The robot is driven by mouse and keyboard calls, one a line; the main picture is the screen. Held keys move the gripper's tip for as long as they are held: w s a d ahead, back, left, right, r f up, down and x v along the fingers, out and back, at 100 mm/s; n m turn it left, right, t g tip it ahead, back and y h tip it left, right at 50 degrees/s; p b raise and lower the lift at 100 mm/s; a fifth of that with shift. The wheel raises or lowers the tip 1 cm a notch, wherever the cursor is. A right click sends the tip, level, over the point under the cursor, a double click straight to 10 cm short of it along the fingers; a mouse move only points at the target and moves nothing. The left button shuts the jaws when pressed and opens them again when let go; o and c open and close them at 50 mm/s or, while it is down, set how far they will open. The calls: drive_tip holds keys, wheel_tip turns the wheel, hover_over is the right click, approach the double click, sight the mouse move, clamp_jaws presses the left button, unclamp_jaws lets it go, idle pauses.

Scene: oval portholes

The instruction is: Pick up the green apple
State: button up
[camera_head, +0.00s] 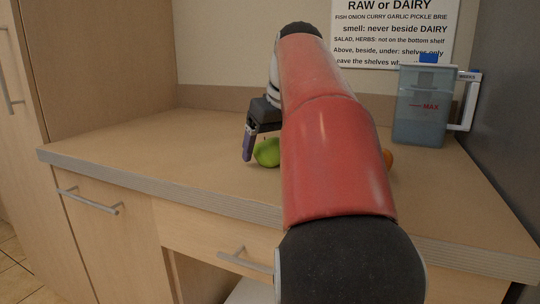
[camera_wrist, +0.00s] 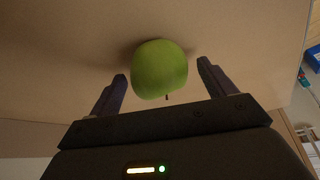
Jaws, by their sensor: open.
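The green apple (camera_head: 267,152) rests on the wooden counter, partly hidden behind my red arm in the head view. In the wrist view the apple (camera_wrist: 159,69) is ahead of my gripper (camera_wrist: 162,82), roughly centred between the two fingertips. The fingers are apart, with a gap between each of them and the apple. In the head view one dark finger of my gripper (camera_head: 249,143) shows just left of the apple; the other finger is hidden by the arm or apple.
A water jug (camera_head: 420,108) with a blue lid stands at the back right. An orange item (camera_head: 388,159) shows partly behind my arm. A sign (camera_head: 390,35) hangs on the wall. The counter (camera_head: 165,140) left of my gripper is clear.

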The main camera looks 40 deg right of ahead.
drive_tip(key=c, duration=1.1)
